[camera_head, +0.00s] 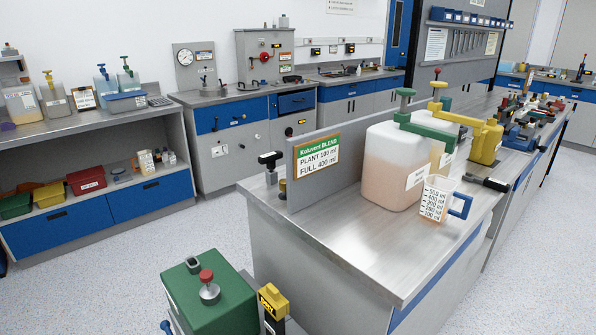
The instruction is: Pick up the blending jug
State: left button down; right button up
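A small measuring jug (436,200) with a printed ml scale and a blue handle (460,205) stands upright on the grey metal bench (365,245). Its handle points right. I take it to be the blending jug; no label on it says so. It stands close to the front right of a large pale container (393,165) with a green-handled top; I cannot tell if they touch. The jug seems empty, but its inside is hard to see. Neither of my grippers is in view.
A sign panel (316,158) reading "BLEND" stands at the bench's left end. The bench front is bare. A green box (208,298) is in the lower foreground.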

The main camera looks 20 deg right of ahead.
aim_at(438, 192)
jog(key=z, duration=1.55)
jog(key=i+l+u, duration=0.1)
jog(key=i+l, duration=0.05)
jog(key=l, duration=0.1)
